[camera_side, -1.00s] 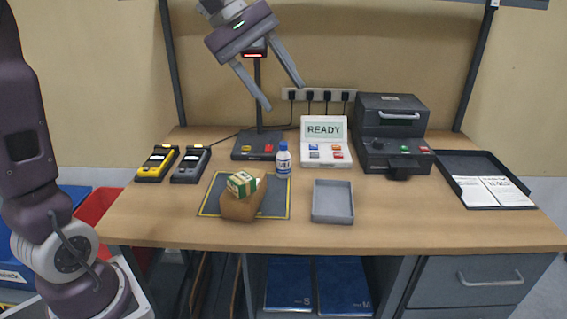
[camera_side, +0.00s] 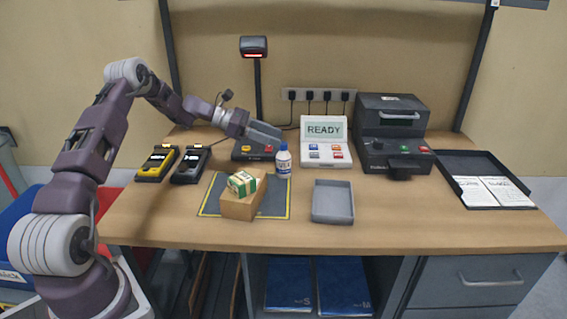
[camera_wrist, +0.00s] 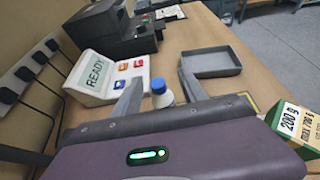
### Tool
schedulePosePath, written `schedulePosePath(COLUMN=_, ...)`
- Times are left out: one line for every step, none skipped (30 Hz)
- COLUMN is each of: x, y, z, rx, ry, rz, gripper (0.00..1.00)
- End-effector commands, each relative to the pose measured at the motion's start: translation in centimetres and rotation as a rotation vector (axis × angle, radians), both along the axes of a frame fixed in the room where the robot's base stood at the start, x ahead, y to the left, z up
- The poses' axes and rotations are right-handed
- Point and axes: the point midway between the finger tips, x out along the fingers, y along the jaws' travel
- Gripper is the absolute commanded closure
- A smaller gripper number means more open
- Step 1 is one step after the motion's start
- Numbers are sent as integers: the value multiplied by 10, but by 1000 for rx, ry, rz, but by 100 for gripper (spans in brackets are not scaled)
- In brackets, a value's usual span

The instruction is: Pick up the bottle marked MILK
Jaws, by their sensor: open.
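A small white bottle with a blue cap and a blue label (camera_side: 283,161) stands upright at the back right edge of the dark mat; its lettering is too small to read. In the wrist view the bottle (camera_wrist: 163,97) shows between my two fingers, its lower part hidden by my gripper's body. My gripper (camera_side: 278,136) is open and empty, low and nearly level, with its fingertips just behind and left of the bottle's cap in the side view. In the wrist view my gripper (camera_wrist: 160,74) has one finger on each side of the bottle; I cannot tell whether they touch it.
A grey tray (camera_side: 333,216) lies to the right. The READY device (camera_side: 324,152) and scanner stand (camera_side: 257,80) are close behind.

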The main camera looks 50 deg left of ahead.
Motion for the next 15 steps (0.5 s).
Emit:
schedulePosePath(x=0, y=0, z=-13, rx=-2, ry=2, rz=0, gripper=50)
schedulePosePath(x=0, y=0, z=-18, rx=-1, ry=1, rz=-1, gripper=50)
schedulePosePath(x=2, y=-2, z=-22, rx=1, ry=-1, rz=-2, gripper=50)
schedulePosePath(x=3, y=-3, z=-25, rx=1, ry=-1, rz=-3, gripper=50)
schedulePosePath(x=6, y=-6, z=-27, rx=2, ry=-2, rz=-4, gripper=50)
schedulePosePath(x=9, y=-9, z=-28, rx=3, ry=-2, rz=-5, gripper=50)
schedulePosePath(x=12, y=-11, z=-30, rx=3, ry=-3, rz=-4, gripper=50)
schedulePosePath(x=16, y=-13, z=-32, rx=3, ry=-2, rz=-4, gripper=50)
schedulePosePath(x=20, y=-16, z=-36, rx=3, ry=-2, rz=-5, gripper=50)
schedulePosePath(x=25, y=-19, z=-39, rx=3, ry=-2, rz=-5, gripper=50)
schedulePosePath(x=29, y=-21, z=-43, rx=4, ry=-2, rz=-5, gripper=50)
schedulePosePath(x=36, y=-25, z=-47, rx=2, ry=-1, rz=-5, gripper=50)
schedulePosePath(x=40, y=-27, z=-50, rx=3, ry=-2, rz=-5, gripper=50)
schedulePosePath(x=43, y=-31, z=-51, rx=2, ry=-2, rz=-6, gripper=50)
schedulePosePath(x=47, y=-34, z=-53, rx=3, ry=-2, rz=-4, gripper=50)
